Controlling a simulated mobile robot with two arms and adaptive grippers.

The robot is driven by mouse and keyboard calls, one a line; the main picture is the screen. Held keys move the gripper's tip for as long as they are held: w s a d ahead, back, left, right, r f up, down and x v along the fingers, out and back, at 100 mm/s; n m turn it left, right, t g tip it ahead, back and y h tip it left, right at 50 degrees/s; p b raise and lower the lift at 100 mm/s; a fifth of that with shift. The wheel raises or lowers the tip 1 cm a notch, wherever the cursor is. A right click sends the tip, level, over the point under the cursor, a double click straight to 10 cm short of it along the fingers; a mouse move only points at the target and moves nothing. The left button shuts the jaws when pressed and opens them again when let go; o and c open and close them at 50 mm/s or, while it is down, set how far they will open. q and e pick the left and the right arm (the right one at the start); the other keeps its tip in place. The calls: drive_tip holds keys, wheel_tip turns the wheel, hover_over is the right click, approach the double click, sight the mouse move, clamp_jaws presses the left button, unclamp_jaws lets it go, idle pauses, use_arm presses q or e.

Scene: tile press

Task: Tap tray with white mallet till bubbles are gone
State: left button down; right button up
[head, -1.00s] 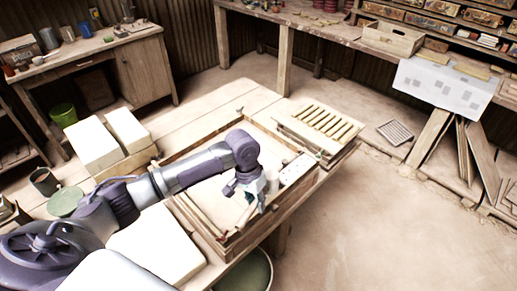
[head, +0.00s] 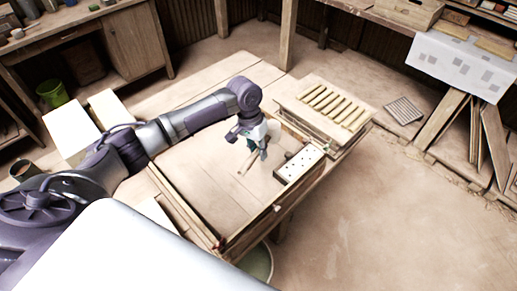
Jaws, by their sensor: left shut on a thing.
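My left gripper (head: 257,147) is over the far right part of a large, shallow wooden frame (head: 243,238) on the workbench. It is shut on what looks like the white mallet: a pale, thin handle (head: 246,164) sticks out below the fingers, and a white part (head: 273,131) shows beside them. The gripper hides much of the mallet. A small tray (head: 300,165) with a white, dark-spotted face lies inside the frame, just right of the gripper and apart from it. I cannot tell whether the spots are bubbles. My right gripper is not in view.
A slatted rack (head: 333,103) stands at the bench's far right end. Pale blocks (head: 108,108) stand at the left.

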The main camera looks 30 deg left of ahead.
use_arm(q)
drive_tip(key=f+b, duration=0.4)
drive_tip(key=shift+w+a+f, duration=0.1)
drive_tip(key=shift+w+f, duration=0.1)
drive_tip(key=shift+f, duration=1.7)
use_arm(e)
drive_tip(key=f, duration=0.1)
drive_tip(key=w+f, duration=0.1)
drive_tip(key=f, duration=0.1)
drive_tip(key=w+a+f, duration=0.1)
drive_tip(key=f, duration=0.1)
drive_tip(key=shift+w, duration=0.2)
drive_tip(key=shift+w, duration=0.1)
